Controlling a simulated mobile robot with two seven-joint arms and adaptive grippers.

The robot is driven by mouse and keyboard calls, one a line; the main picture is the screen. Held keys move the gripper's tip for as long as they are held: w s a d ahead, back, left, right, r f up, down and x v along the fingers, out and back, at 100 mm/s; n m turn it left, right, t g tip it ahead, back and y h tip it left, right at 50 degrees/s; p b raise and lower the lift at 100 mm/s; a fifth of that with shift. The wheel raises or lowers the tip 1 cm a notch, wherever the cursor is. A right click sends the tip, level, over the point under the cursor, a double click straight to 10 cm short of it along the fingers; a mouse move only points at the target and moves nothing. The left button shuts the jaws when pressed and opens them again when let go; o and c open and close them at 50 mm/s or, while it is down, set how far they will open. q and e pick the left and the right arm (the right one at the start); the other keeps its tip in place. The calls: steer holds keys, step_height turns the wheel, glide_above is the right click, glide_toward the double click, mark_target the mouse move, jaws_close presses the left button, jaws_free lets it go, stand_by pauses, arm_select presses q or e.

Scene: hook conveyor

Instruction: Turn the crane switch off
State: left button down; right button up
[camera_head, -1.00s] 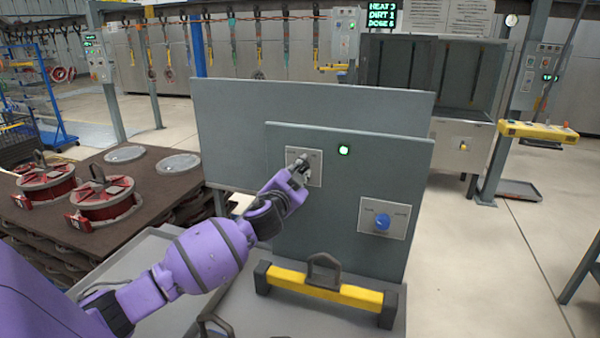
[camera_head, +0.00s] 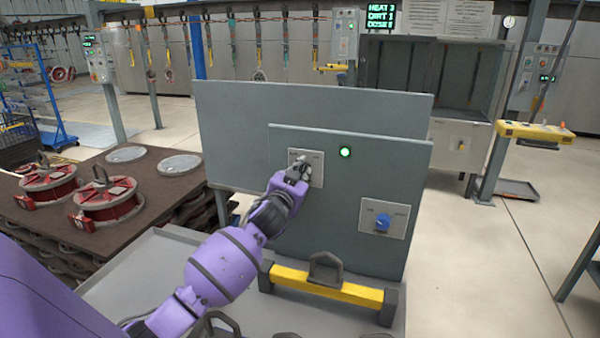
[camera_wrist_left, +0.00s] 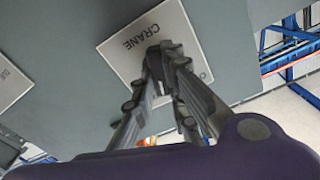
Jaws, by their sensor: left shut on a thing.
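The crane switch plate (camera_head: 319,171) is a pale square on the grey upright panel (camera_head: 330,200). In the left wrist view the plate (camera_wrist_left: 122,66) reads CRANE. My left gripper (camera_head: 298,167) is at this plate, its fingers covering most of it in the head view. In the left wrist view the gripper (camera_wrist_left: 164,62) has its fingertips shut on the dark switch knob (camera_wrist_left: 153,62). The knob's exact angle is hidden by the fingers. A green lamp (camera_head: 345,152) beside the plate is lit. My right gripper is not in view.
A second plate with a blue knob (camera_head: 382,223) is lower right on the panel. A yellow bar with a dark handle (camera_head: 328,283) lies before the panel. Red round parts (camera_head: 108,200) sit on a brown table (camera_head: 150,182) at left. Open floor lies to the right.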

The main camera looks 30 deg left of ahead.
arm_select(q)
steer(key=n, duration=0.5)
steer(key=shift+a+n, duration=0.1)
steer(key=shift+n, duration=0.2)
steer(key=n, duration=0.5)
steer(key=shift+a+f+n, duration=0.1)
steer(key=shift+n, duration=0.5)
steer(key=c, duration=1.8)
jaws_free()
steer(key=shift+o, duration=0.2)
steer(key=shift+s, duration=0.15)
steer(key=v, duration=1.2)
steer(key=shift+w, duration=0.2)
